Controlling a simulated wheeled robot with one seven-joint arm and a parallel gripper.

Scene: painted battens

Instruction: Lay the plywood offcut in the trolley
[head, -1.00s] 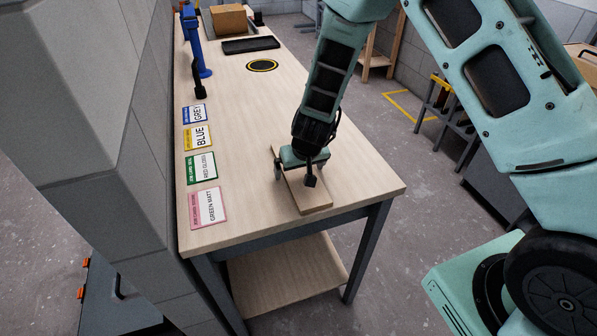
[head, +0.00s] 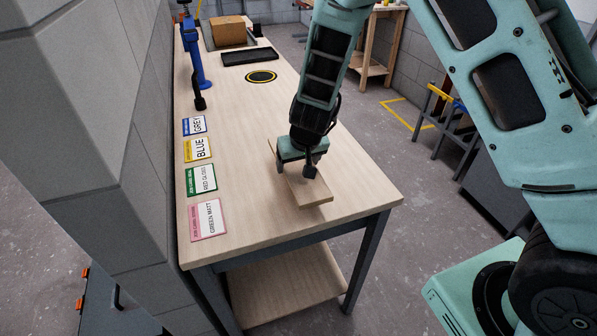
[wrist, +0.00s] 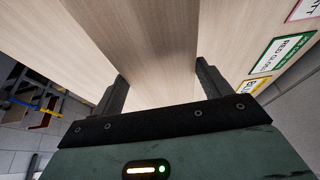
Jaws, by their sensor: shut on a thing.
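The plywood offcut (head: 307,190) is a flat, pale wooden board over the near right part of the workbench. My gripper (head: 297,170) is shut on it, with one finger at each long side. In the wrist view the offcut (wrist: 150,45) runs between the two fingers of my gripper (wrist: 160,88). A shadow shows beside it on the bench top; how far it is off the surface is hard to tell. I cannot make out the trolley for sure in any view.
The workbench (head: 345,205) carries several label cards (head: 203,178) along its left side. A blue clamp-like stand (head: 196,65), a cardboard box (head: 228,31), a black tray (head: 250,56) and a yellow-black ring mark (head: 261,77) are farther back. A wall (head: 110,130) borders the left.

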